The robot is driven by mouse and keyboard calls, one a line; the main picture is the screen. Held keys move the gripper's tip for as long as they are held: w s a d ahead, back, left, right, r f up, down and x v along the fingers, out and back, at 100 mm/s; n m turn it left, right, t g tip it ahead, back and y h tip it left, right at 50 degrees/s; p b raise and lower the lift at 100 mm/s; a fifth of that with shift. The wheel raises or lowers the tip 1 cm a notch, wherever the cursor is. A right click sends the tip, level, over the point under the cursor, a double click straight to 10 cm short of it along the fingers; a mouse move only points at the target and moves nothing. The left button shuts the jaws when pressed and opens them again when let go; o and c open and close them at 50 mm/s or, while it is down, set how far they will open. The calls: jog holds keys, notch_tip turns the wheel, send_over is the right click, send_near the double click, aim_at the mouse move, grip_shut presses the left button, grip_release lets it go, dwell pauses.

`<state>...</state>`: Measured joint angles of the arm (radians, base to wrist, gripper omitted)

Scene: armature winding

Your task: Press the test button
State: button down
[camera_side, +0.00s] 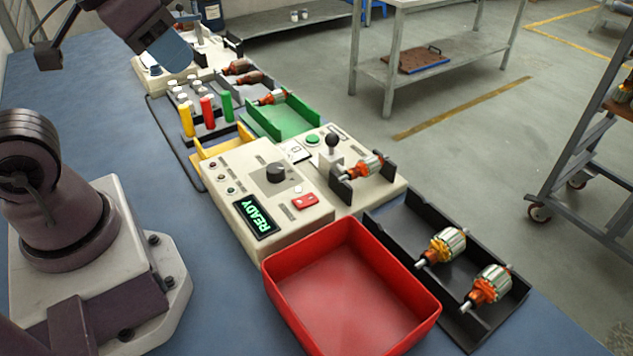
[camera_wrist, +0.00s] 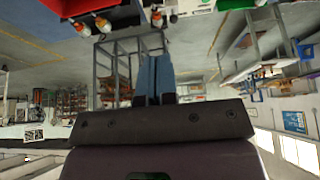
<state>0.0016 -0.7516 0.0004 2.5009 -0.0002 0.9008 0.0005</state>
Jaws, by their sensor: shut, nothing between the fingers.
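An armature (camera_side: 362,167) rests across the black supports. My gripper (camera_side: 175,57) is at the top left, raised and well away from the tester. Its blue-grey fingers (camera_wrist: 155,80) are together and empty in the wrist view.
A red bin (camera_side: 352,285) stands in front of the tester, with a black tray (camera_side: 475,262) holding two armatures at its right. Behind are a green tray (camera_side: 282,117), a yellow holder (camera_side: 220,146) and upright coloured cylinders (camera_side: 208,111).

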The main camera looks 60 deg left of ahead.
jog(key=g, duration=0.6)
send_over(312, 137)
notch_tip(312, 137, down, 17)
notch_tip(312, 137, down, 14)
